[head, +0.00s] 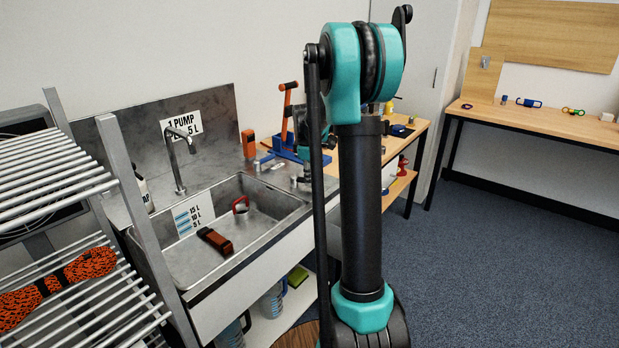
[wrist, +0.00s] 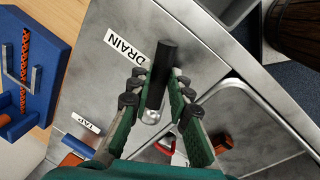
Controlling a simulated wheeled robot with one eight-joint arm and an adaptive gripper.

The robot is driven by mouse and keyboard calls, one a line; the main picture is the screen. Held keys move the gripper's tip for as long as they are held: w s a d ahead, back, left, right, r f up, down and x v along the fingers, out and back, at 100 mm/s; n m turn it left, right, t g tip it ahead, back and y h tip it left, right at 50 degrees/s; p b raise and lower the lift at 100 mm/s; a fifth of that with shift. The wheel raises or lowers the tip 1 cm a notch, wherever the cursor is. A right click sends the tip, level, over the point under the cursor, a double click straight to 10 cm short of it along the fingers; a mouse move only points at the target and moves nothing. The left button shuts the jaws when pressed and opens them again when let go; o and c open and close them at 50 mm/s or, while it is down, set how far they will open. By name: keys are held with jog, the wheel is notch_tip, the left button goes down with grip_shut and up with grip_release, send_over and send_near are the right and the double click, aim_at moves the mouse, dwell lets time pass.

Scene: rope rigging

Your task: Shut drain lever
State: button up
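The drain lever (wrist: 159,76) shows in the wrist view as a black handle with a round silver metal end, on the steel counter beside the DRAIN label (wrist: 125,46). My gripper (wrist: 158,78) has its green fingers on either side of the handle. Gaps show between the fingers and the lever, so it looks open. In the head view my arm stands in front of this corner of the counter and hides most of the gripper and the lever.
The sink basin (head: 191,266) holds a dark orange-marked item (head: 215,241) and a red-handled item (head: 240,205). The tap (head: 180,160) stands behind it. A blue rack (wrist: 42,62) and TAP label (wrist: 86,121) lie left in the wrist view. A wire shelf (head: 55,195) stands left.

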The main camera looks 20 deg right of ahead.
grip_shut()
jog(key=shift+w, duration=0.1)
jog(key=n, duration=0.1)
jog(key=w+n, duration=0.1)
jog(key=shift+w+d+n, duration=0.1)
jog(key=shift+d+n, duration=0.3)
jog(key=w+n, duration=0.1)
jog(key=w+n+y, duration=0.1)
jog(key=n, duration=0.1)
jog(key=shift+d+n, duration=0.2)
jog(key=shift+n, duration=0.1)
jog(key=w+n, duration=0.1)
jog(key=n, duration=0.2)
jog(key=shift+w+a+y, duration=0.15)
jog(key=shift+w+y, duration=0.2)
jog(key=shift+y, duration=0.05)
jog(key=shift+w+a+n, duration=0.2)
jog(key=shift+w+n, duration=0.2)
jog(key=shift+n, duration=0.55)
jog(key=shift+w+a+n, duration=0.15)
jog(key=shift+w+n, duration=0.25)
jog(key=shift+n, duration=0.55)
jog(key=shift+y, duration=0.3)
